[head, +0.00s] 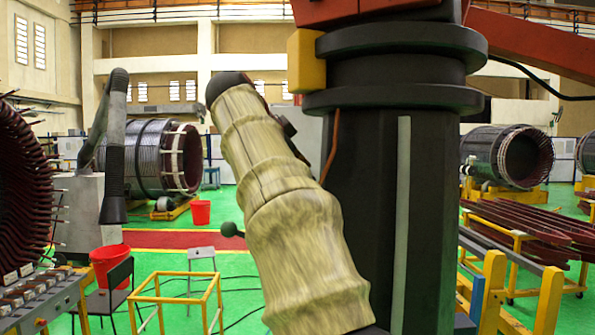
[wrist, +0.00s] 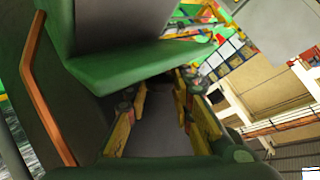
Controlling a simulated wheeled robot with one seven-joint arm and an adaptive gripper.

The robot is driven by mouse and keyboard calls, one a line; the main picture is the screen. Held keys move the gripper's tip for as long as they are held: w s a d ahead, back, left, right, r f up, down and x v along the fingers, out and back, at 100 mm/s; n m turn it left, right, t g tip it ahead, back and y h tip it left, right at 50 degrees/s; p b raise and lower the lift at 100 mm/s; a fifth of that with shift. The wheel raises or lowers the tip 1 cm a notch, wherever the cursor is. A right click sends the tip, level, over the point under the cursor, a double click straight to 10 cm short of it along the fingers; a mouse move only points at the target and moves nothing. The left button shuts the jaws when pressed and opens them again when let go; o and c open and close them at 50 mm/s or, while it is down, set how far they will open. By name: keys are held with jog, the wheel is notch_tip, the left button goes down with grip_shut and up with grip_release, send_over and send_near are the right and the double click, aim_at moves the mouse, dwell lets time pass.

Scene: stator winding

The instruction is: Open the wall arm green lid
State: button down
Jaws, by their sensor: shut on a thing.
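In the wrist view, a flat green panel, which looks like the green lid (wrist: 150,66), slants across the upper middle. The yellowish fingers of my gripper (wrist: 160,92) reach up to its lower edge from below. My gripper is shut on the lid's edge; the exact contact is dark and partly hidden. In the head view, my arm in its pale wrinkled sleeve fills the centre and hides my gripper and the lid. A small green knob (head: 230,229) shows left of the sleeve; I cannot tell what it belongs to.
A thick dark column (head: 370,190) with red beams on top stands close behind my arm. A yellow frame (head: 178,300), a red bucket (head: 110,264) and a grey jointed hose arm (head: 113,160) are at left. Yellow rails (head: 494,290) stand at right.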

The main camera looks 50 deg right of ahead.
jog(key=shift+s+d+r+t+y, duration=0.1)
jog(key=shift+s+d+t+y, duration=0.05)
jog(key=shift+s+t+y, duration=0.2)
dwell(0.4)
jog(key=c, duration=1.6)
grip_release()
jog(key=v, duration=1.2)
jog(key=shift+w, duration=0.1)
